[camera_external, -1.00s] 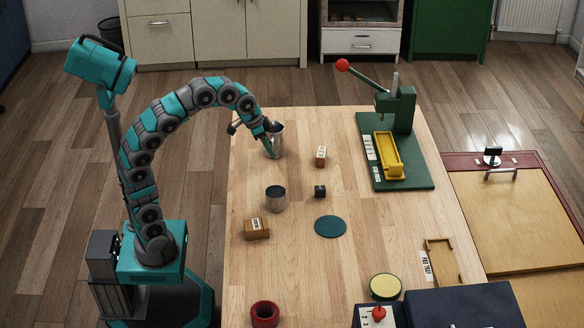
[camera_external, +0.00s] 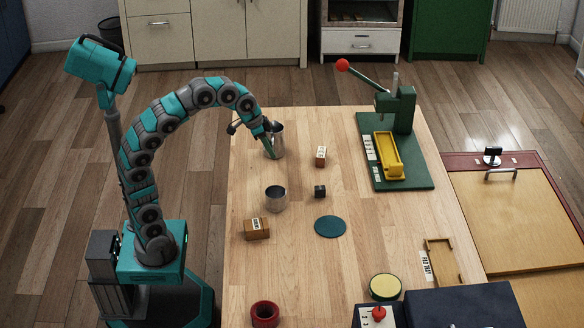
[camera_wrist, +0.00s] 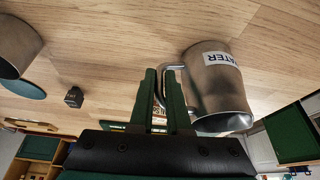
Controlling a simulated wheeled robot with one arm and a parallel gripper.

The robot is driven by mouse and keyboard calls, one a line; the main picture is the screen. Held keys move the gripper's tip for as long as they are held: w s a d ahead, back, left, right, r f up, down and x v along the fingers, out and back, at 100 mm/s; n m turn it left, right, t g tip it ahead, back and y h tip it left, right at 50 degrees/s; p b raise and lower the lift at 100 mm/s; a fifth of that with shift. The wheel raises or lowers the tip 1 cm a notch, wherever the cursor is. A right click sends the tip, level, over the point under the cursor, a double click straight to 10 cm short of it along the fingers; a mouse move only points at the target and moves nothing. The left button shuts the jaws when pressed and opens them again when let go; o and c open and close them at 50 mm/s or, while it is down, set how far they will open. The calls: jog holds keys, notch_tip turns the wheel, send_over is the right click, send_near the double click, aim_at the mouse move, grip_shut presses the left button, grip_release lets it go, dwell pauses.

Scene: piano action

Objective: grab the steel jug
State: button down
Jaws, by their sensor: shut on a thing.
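The steel jug (camera_external: 279,140) stands upright on the wooden table near its far left edge. In the wrist view the jug (camera_wrist: 217,88) is on the right, a grey metal cup shape with a white label reading "ATER". Its handle faces my gripper. My gripper (camera_external: 270,150) is at the jug's left side, pointing down. In the wrist view my gripper (camera_wrist: 161,76) has its two green fingers around the handle, shut on it. The fingers partly hide the handle.
A second metal cup (camera_external: 275,199) stands nearer on the table. A small dark block (camera_external: 320,191), a labelled white-and-brown block (camera_external: 321,156), a brown block (camera_external: 257,229) and a teal disc (camera_external: 330,226) lie around. A green lever press (camera_external: 403,110) stands at right.

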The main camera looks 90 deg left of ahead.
aim_at(272, 144)
jog(key=shift+r, duration=0.1)
dwell(0.3)
jog(key=shift+w+r, duration=0.1)
jog(key=shift+r, duration=1.6)
jog(key=s+d+r+b, duration=0.1)
jog(key=s+d+b, duration=0.1)
jog(key=s, duration=1.4)
jog(key=shift+d+r, duration=0.2)
jog(key=shift+w+a, duration=0.1)
